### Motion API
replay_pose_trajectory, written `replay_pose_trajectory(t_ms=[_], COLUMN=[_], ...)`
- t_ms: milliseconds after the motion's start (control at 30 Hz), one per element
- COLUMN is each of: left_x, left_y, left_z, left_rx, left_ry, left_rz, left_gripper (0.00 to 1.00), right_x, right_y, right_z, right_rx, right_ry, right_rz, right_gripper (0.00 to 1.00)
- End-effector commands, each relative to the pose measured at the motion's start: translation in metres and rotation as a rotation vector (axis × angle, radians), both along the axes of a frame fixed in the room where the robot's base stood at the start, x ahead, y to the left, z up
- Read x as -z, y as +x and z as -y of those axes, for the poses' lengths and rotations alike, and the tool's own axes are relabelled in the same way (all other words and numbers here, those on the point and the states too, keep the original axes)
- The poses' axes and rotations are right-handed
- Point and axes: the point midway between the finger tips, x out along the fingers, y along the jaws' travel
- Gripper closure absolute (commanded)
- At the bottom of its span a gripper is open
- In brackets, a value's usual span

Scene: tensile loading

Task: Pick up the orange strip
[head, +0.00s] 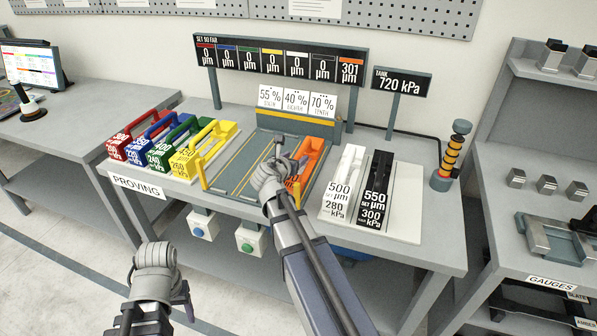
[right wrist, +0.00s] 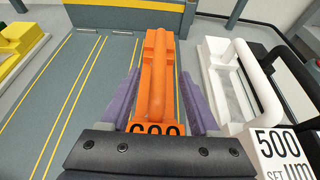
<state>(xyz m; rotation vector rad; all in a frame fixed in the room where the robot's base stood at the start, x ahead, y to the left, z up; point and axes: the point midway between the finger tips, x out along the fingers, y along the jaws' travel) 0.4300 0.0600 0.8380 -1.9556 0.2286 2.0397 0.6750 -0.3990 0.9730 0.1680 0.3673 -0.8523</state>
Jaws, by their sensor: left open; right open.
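The orange strip (head: 313,153) is a block with a raised bar handle. It sits on the right part of the grey yellow-lined plate, partly hidden by my right gripper (head: 293,172). In the right wrist view the orange strip (right wrist: 157,75) lies between the two purple fingers (right wrist: 158,100), with its bar running away from me. The fingers are open, one on each side of the strip; whether they touch it I cannot tell. The strip's printed label is mostly hidden by the gripper body. My left gripper (head: 186,300) is open and empty, low in front of the bench.
Red, blue, green and yellow strips (head: 202,145) stand left of the plate (head: 247,160). White (head: 342,185) and black (head: 375,190) strips stand close on the right. A sign panel (head: 283,62) rises behind. A signal lamp (head: 451,158) stands at the right bench edge.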

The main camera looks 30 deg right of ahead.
Motion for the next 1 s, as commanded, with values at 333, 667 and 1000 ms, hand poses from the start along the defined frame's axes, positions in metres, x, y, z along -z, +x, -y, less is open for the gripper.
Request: replay_pose_trajectory(t_ms=[333,667,1000], left_x=[0.025,0.023,0.023], left_y=[0.0,0.0,0.0], left_z=[0.0,0.0,0.0], left_rx=[0.0,0.0,0.0], left_ry=[0.0,0.0,0.0], left_rz=[0.0,0.0,0.0], left_gripper=[0.38,0.38,0.38], right_x=[0.025,0.023,0.024], right_y=[0.027,0.026,0.026], right_z=[0.029,0.029,0.029], right_rx=[0.003,0.0,0.0], right_ry=[0.001,0.001,0.001], right_rz=[0.0,0.0,0.0], right_gripper=[0.38,0.5,0.89])
